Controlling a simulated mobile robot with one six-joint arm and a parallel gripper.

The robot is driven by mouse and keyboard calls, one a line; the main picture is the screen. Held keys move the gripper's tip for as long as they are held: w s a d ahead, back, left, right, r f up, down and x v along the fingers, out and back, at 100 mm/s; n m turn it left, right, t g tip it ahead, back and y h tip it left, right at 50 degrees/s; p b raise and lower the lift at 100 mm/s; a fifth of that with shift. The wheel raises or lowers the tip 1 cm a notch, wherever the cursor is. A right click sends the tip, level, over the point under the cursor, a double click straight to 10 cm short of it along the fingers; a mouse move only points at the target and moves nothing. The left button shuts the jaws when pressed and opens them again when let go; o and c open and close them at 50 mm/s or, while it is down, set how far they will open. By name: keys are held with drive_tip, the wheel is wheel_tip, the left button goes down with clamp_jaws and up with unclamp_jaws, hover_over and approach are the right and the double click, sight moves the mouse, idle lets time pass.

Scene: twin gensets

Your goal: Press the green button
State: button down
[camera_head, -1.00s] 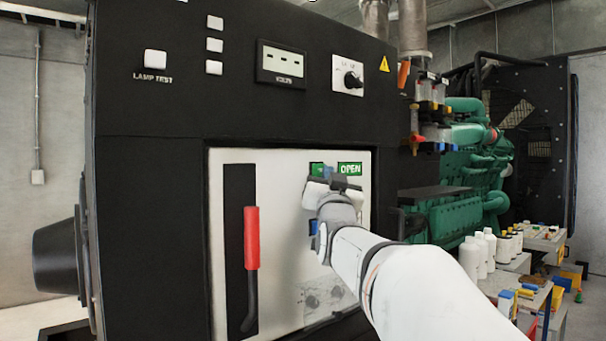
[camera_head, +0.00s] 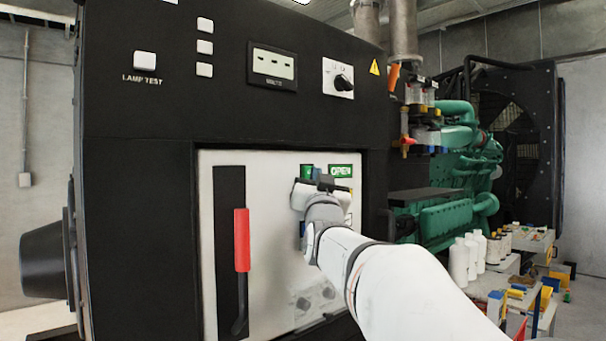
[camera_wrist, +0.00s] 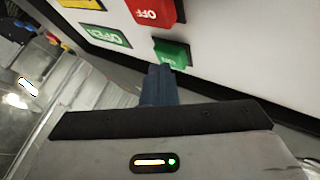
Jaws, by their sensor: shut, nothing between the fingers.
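The green button (camera_wrist: 172,53) stands out from the white panel in the wrist view, just beyond my fingertips. My gripper (camera_wrist: 160,72) is shut and empty, its fingertips at the near edge of the button. I cannot tell whether they touch it. A green OPEN label (camera_head: 341,171) is beside the gripper and also shows in the wrist view (camera_wrist: 107,36).
A red OFF button (camera_wrist: 152,12) is near the green one. A red-handled lever (camera_head: 241,240) is on the panel's left side. The black cabinet (camera_head: 130,220) surrounds the panel. A table with white bottles (camera_head: 459,261) and the green engine (camera_head: 445,220) are at right.

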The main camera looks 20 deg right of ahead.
drive_tip(key=shift+w, duration=0.15)
idle(0.4)
drive_tip(key=shift+s+d+b, duration=0.3)
drive_tip(key=shift+s+b, duration=0.55)
drive_tip(key=shift+b, duration=0.05)
drive_tip(key=shift+f, duration=0.1)
drive_tip(key=s+b, duration=0.1)
drive_tip(key=s+d+b, duration=0.1)
drive_tip(key=s, duration=0.1)
drive_tip(key=s+b, duration=0.1)
drive_tip(key=shift+s+d, duration=0.35)
